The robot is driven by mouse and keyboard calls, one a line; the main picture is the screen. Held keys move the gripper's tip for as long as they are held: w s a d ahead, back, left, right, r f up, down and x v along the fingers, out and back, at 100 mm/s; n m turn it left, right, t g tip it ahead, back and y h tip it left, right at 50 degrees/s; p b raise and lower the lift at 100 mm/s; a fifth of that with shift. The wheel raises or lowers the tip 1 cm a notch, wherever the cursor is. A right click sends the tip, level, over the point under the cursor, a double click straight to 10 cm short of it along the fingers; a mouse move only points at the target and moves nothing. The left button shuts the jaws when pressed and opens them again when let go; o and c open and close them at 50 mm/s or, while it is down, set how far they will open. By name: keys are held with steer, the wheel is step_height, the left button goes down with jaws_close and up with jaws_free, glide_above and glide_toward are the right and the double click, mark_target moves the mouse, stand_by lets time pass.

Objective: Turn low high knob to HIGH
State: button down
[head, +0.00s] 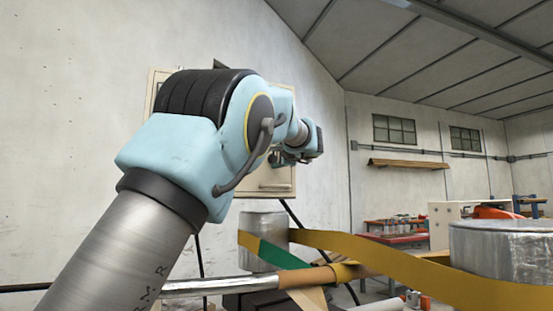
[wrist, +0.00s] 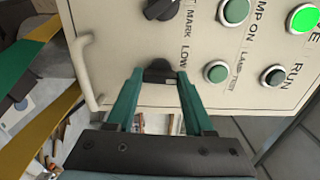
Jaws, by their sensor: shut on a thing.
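The black low/high knob (wrist: 160,72) is on the cream control panel (wrist: 134,40), with the printed word LOW beside it. The HIGH label does not show. My gripper (wrist: 161,78) has its two teal fingers shut on the knob, one on each side, in the wrist view. A small light mark shows on the knob's near side, but its exact pointing direction is hard to tell. In the head view my gripper (head: 279,159) is small and dark in front of the panel (head: 277,184), and my arm hides much of the panel; the knob is hidden there.
Close to the knob are another black knob (wrist: 162,8), green buttons (wrist: 216,71), a brightly lit green button (wrist: 304,18) and a black RUN button (wrist: 272,76). A panel handle (wrist: 86,70) is at left. Yellow strap (head: 370,255) and wrapped rolls (head: 505,250) stand below right.

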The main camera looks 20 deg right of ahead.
steer(key=m+p, duration=0.1)
steer(key=m, duration=0.5)
steer(key=shift+f+m, duration=0.1)
steer(key=shift+m, duration=0.2)
stand_by(0.4)
steer(key=shift+c, duration=1.4)
jaws_free()
steer(key=s+a+b, duration=0.1)
steer(key=s+b, duration=0.3)
steer(key=s, duration=0.6)
steer(key=shift+s, duration=0.4)
steer(key=shift+a, duration=0.1)
